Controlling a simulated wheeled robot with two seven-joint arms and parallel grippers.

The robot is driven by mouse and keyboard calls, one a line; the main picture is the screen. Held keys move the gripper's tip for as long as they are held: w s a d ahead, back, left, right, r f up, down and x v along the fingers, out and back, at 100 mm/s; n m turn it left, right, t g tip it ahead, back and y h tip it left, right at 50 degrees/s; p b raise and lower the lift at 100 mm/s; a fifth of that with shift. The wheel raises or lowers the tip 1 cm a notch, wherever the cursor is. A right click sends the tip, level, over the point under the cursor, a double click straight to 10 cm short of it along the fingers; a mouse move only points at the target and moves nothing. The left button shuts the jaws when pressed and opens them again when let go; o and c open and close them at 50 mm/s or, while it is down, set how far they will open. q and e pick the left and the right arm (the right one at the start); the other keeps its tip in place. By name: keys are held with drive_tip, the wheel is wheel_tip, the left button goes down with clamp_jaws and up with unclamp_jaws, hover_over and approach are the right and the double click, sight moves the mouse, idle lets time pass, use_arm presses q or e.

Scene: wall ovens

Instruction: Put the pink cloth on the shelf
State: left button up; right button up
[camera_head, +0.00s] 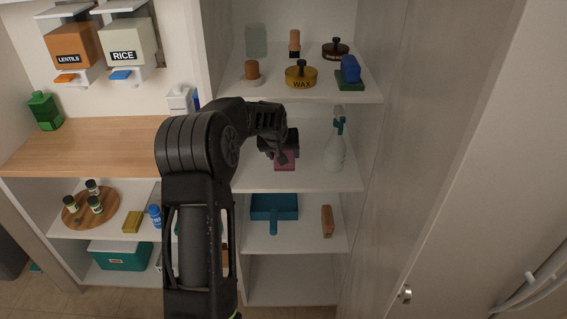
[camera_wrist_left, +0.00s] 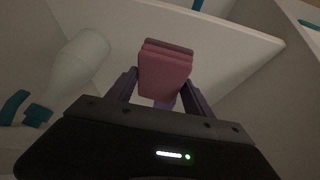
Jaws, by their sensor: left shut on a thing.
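The pink cloth (camera_head: 284,161) is a small folded block in front of my left gripper (camera_head: 281,152). In the left wrist view the pink cloth (camera_wrist_left: 165,70) sits between the two fingers of my left gripper (camera_wrist_left: 162,95), which is shut on it. In the head view the cloth is over the white shelf (camera_head: 315,181) that also bears a spray bottle (camera_head: 335,150). I cannot tell whether the cloth touches this shelf. The gripper partly hides the cloth in the head view. My right gripper is not in view.
The shelf above holds a yellow wax tin (camera_head: 301,76), a blue brush (camera_head: 350,70) and other items. The shelf below holds a teal dustpan (camera_head: 274,207) and a wooden brush (camera_head: 327,221). A wooden counter (camera_head: 90,147) is at the left. The cupboard's side wall (camera_head: 385,150) bounds the right.

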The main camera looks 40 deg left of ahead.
use_arm(q)
drive_tip(key=shift+s+d+f, duration=0.1)
drive_tip(key=shift+f, duration=1)
wheel_tip(320, 180, down, 3)
drive_tip(key=shift+p, duration=0.8)
drive_tip(key=shift+f+p, duration=0.2)
drive_tip(key=shift+p, duration=0.2)
drive_tip(key=shift+f, duration=0.25)
drive_tip(key=o, duration=1.4)
drive_tip(key=shift+c, duration=0.2)
drive_tip(key=shift+r, duration=0.15)
